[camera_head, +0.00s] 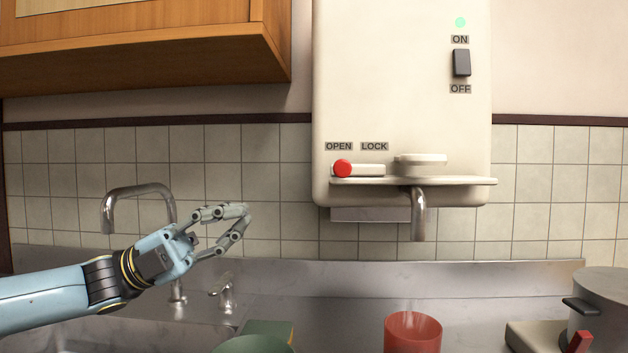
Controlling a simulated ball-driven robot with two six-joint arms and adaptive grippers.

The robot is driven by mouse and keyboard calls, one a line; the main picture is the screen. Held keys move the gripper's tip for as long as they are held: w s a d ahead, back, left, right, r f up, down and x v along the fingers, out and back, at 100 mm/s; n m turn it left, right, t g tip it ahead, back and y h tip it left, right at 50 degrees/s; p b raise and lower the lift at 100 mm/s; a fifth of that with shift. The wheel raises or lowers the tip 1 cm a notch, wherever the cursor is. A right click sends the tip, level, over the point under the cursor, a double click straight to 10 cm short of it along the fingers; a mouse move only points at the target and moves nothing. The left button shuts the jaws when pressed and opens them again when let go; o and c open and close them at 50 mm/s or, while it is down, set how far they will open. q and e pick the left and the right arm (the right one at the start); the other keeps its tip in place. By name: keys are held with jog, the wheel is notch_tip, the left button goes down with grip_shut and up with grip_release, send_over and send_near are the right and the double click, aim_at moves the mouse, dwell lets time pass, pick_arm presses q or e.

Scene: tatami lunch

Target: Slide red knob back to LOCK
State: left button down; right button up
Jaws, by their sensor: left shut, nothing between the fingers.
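The red knob (342,168) sits at the left end of a white slider (371,170) on the cream wall-mounted dispenser (385,90). It is under the OPEN label (339,146), to the left of the LOCK label (374,146). My left gripper (246,212) is shut and empty, its fingertips together. It is to the left of and below the knob, apart from it, in front of the tiled wall. My right gripper is not in view.
A metal spout (418,214) hangs under the dispenser, above a red cup (412,332). A faucet (140,190) stands behind my left arm. A pot (602,300) is at the right. A wooden cabinet (140,60) hangs upper left. Space between gripper and knob looks clear.

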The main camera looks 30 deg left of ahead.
aim_at(333, 168)
pick_arm(q)
jog(key=x, duration=1.1)
jog(key=shift+d+r+p, duration=0.1)
jog(key=shift+r+p, duration=0.05)
jog(key=shift+p, duration=0.2)
jog(key=shift+w+d+r, duration=0.15)
jog(key=shift+w+d, duration=0.15)
jog(key=shift+d, duration=0.15)
